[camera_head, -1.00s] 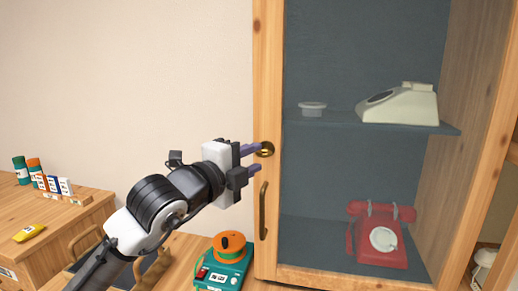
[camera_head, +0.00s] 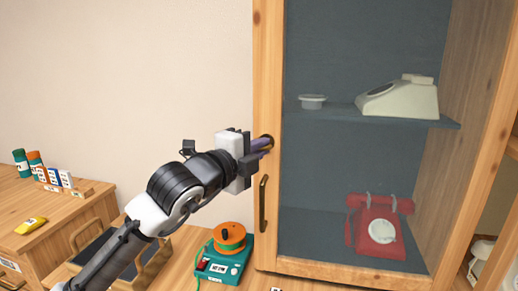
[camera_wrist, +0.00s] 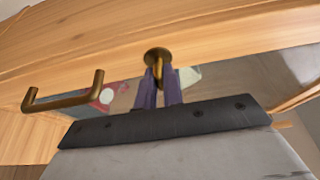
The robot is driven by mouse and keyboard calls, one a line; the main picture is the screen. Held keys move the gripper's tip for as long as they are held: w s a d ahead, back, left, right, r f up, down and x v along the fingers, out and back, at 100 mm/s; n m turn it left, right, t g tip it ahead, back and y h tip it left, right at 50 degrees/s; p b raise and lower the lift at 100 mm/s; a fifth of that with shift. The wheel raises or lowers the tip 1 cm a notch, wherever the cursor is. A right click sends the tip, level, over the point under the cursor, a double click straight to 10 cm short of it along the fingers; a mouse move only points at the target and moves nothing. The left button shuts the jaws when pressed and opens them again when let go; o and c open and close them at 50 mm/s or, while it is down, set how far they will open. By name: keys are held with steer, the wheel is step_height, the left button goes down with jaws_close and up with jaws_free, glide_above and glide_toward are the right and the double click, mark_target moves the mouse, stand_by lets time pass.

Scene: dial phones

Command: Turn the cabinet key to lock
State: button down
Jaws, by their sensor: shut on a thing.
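The cabinet (camera_head: 267,220) has a wooden frame around a clear panel. A round brass lock with its key (camera_head: 268,141) is on the left stile of the frame, above the brass handle (camera_head: 263,203). My gripper (camera_head: 264,146) is at the lock, its purple fingers closed on the key. In the wrist view the brass key (camera_wrist: 158,67) stands upright between the two fingertips (camera_wrist: 159,78), in front of the round brass plate. The fingers hide part of the key and lock in the head view.
Below my arm stands a teal device with an orange reel (camera_head: 226,251). A wooden desk (camera_head: 50,225) with small items is at left.

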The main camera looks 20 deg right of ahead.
steer(key=shift+f+n+b, duration=0.15)
steer(key=shift+n+b, duration=0.15)
steer(key=shift+b, duration=0.1)
steer(key=shift+f+n+h+b, duration=0.1)
steer(key=shift+n+h+b, duration=0.2)
steer(key=shift+n+b, duration=0.2)
steer(key=n+t+b, duration=0.1)
steer(key=n+b, duration=0.1)
steer(key=shift+f+n, duration=0.1)
steer(key=shift+n, duration=0.2)
steer(key=n+t+b, duration=0.1)
steer(key=n, duration=0.2)
steer(key=n+t+b, duration=0.1)
steer(key=n, duration=0.2)
steer(key=shift+d+t+h, duration=0.15)
steer(key=shift+t+h, duration=0.15)
steer(key=shift+t, duration=0.1)
steer(key=n+t, duration=0.1)
steer(key=n, duration=0.2)
steer(key=n+t+y, duration=0.1)
steer(key=n, duration=0.2)
steer(key=shift+s+d+n+t, duration=0.1)
steer(key=shift+n+t, duration=0.2)
steer(key=shift+t, duration=0.1)
steer(key=shift+n+t+y+p, duration=0.45)
steer(key=shift+n+t+y, duration=0.15)
steer(key=shift+n, duration=0.8)
steer(key=shift+n+t+y+p, duration=0.5)
steer(key=shift+n+y, duration=0.2)
steer(key=shift+n, duration=0.7)
